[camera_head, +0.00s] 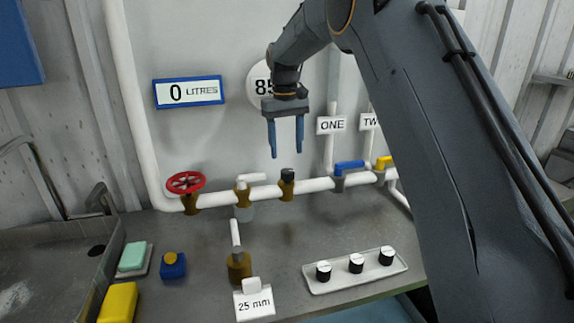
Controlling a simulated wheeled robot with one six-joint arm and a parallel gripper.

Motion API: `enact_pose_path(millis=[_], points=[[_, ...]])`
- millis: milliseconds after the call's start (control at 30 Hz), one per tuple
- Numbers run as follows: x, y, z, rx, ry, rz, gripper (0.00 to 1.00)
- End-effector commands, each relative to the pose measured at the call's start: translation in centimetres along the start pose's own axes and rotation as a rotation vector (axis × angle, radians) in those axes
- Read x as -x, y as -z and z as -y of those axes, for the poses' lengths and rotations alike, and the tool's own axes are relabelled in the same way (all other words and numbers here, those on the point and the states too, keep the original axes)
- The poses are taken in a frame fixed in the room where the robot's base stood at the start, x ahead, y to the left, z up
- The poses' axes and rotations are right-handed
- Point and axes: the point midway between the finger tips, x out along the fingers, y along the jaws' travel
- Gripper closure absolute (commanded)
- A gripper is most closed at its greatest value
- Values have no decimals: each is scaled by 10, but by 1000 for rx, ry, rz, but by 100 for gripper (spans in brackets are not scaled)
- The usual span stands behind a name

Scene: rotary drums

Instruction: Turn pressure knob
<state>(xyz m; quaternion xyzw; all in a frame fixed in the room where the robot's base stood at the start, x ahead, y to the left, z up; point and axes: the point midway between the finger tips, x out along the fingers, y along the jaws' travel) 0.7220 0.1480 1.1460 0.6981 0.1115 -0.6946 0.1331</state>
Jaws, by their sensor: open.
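A small black knob (288,174) sits on top of a brass fitting on the white pipe that runs along the wall. No label names it, so I cannot tell for certain that it is the pressure knob. My gripper (286,150) points down with its two blue fingers apart and nothing between them. In the picture the fingertips are just above the black knob, and they appear not to touch it. How far they are from it in depth I cannot tell.
A red handwheel (186,182), a white-handled valve (245,182), a blue lever (348,165) and a yellow lever (384,162) sit along the pipe. A white tray (318,289) with three black-and-white knobs lies in front. A sink (60,245) is at left.

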Motion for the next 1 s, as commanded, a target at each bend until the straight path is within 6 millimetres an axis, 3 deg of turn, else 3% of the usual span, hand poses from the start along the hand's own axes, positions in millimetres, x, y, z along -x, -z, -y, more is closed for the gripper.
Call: enact_pose_path(millis=[400,833,1000], points=[[-58,-2,0,0,0,3,45],[-70,-1,0,-1,0,0,45],[-70,-1,0,-1,0,0,73]])
